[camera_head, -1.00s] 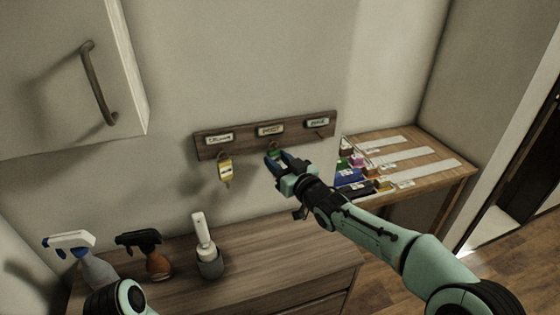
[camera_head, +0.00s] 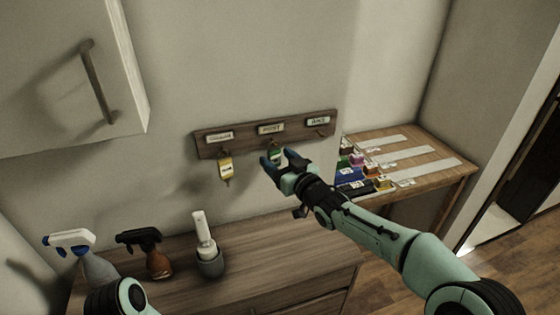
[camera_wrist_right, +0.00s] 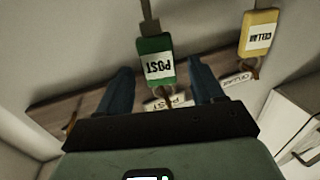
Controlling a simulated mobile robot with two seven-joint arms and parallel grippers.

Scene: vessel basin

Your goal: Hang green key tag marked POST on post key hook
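The green key tag marked POST (camera_head: 275,153) hangs below the middle hook, under the POST label (camera_head: 271,128) on the wooden key board (camera_head: 240,146). In the right wrist view the green tag (camera_wrist_right: 155,62) shows upside down, with its key beyond it, and no finger touches it. My right gripper (camera_head: 281,160) is open, just in front of the tag, with its fingers (camera_wrist_right: 162,85) apart on either side of it. The exact contact between ring and hook is hidden. Of my left arm only a part shows at the lower left; its gripper is out of view.
A yellow CELLAR tag (camera_head: 226,167) hangs from the left hook. The right hook (camera_head: 319,133) is bare. Two spray bottles (camera_head: 158,262) and a brush in a holder (camera_head: 209,262) stand on the cabinet below. A side table (camera_head: 432,150) with coloured items is at right.

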